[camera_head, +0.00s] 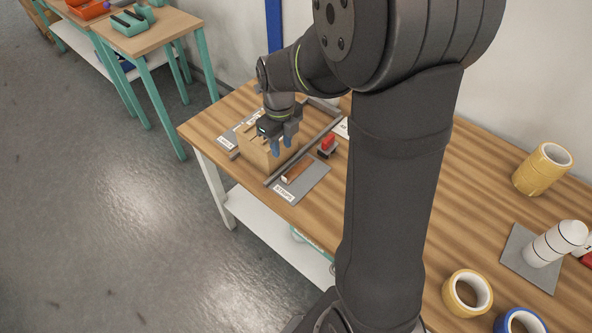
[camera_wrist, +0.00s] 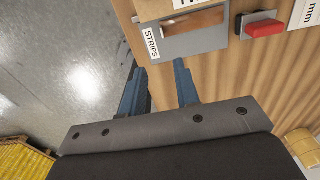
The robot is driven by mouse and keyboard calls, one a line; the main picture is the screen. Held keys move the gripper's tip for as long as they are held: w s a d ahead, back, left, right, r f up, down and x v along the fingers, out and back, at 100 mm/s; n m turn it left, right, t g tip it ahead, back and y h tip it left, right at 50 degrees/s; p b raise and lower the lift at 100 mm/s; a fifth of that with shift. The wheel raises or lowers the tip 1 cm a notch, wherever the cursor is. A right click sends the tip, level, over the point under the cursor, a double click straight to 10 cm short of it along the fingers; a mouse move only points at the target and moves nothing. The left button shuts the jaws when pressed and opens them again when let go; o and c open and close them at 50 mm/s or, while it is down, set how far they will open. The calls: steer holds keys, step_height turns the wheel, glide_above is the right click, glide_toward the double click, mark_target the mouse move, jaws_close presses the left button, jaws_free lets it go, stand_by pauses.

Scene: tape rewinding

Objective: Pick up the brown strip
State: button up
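The brown strip (camera_head: 298,168) lies on a grey plate (camera_head: 312,183) labelled STRIPS, near the front edge of the wooden table. My gripper (camera_head: 281,144) is above the table beside a light brown box, to the left of the strip in the head view. In the wrist view its two blue fingers (camera_wrist: 159,66) are apart with nothing between them, and the strip is beyond their tips.
The brown box (camera_head: 256,155) stands close to my gripper. A grey rail (camera_head: 310,146) runs between box and plate. A red-topped block (camera_head: 327,144) is just behind the strip. Tape rolls (camera_head: 541,169) and a white stack (camera_head: 553,243) are at the right.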

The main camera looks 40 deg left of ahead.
glide_above(284, 177)
steer(key=f, duration=0.8)
steer(key=shift+s+d+f, duration=0.15)
steer(key=shift+s, duration=0.1)
steer(key=shift+w+f, duration=0.2)
steer(key=shift+f, duration=2.45)
jaws_close()
